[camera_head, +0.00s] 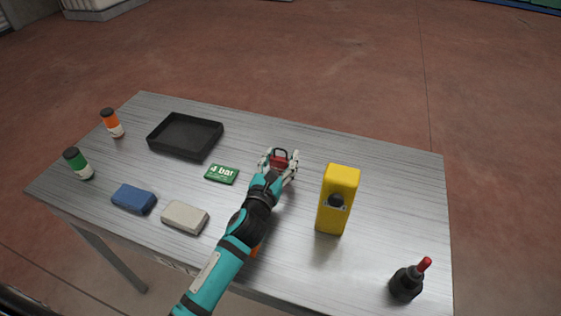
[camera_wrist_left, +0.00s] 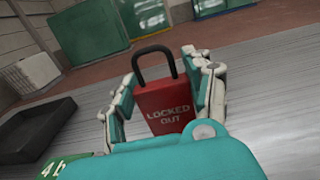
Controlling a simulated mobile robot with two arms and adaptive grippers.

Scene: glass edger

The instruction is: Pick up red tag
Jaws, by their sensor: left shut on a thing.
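The red tag (camera_wrist_left: 164,106) is padlock-shaped, with a dark shackle and the words "LOCKED OUT" in white. In the head view the red tag (camera_head: 281,160) is upright near the middle of the table. My left gripper (camera_head: 279,166) is around it, with one finger on each side. In the left wrist view my left gripper (camera_wrist_left: 165,95) is shut on the tag, its fingers at the tag's left and right sides. I cannot tell whether the tag's lower edge touches the table. My right gripper is not in view.
On the metal table (camera_head: 390,170), a green "4 bar" card (camera_head: 221,174) and a black tray (camera_head: 186,137) are left of the gripper. A yellow box (camera_head: 338,200) stands close right. Blue (camera_head: 134,199) and beige (camera_head: 185,217) blocks, two bottles and a dark red-tipped bottle (camera_head: 407,284) are nearer the edges.

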